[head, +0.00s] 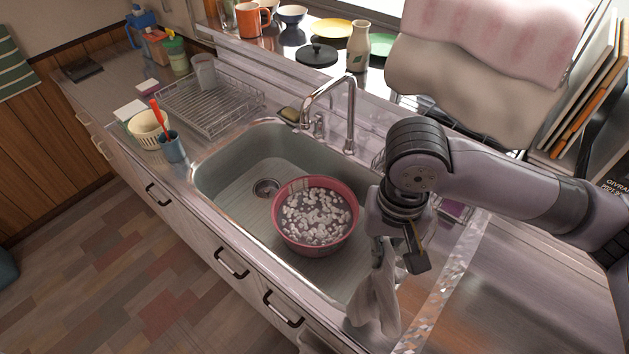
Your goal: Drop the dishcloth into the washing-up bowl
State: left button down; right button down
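The washing-up bowl (281,236) is a red-pink round tub standing in the sink, toward its right part. White foam floats on the water in it. My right gripper (394,260) is right of the bowl, above the sink's right end. It is shut on the dishcloth (374,302), a pale grey-white cloth that hangs down from the fingers. The cloth is beside the bowl, not over it. The fingers partly hide the top of the cloth. My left gripper is not in view.
The steel sink (226,185) has free room left of the bowl. A tap (351,110) rises behind it. A wire dish rack (210,105), a blue cup (172,148) with a red-handled brush and a cream basket (146,130) stand left. Towels (468,80) hang at upper right.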

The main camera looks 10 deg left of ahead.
aim_at(314, 215)
jog(key=i+j+z, duration=0.1)
jog(key=j, duration=0.3)
jog(key=i+j+z, duration=0.15)
jog(key=j, duration=0.2)
jog(key=i+j+z, duration=0.1)
jog(key=j, duration=0.3)
jog(key=i+j+z, duration=0.1)
jog(key=j, duration=0.3)
jog(key=j+z, duration=0.2)
jog(key=j+u, duration=0.1)
jog(key=i+j, duration=0.05)
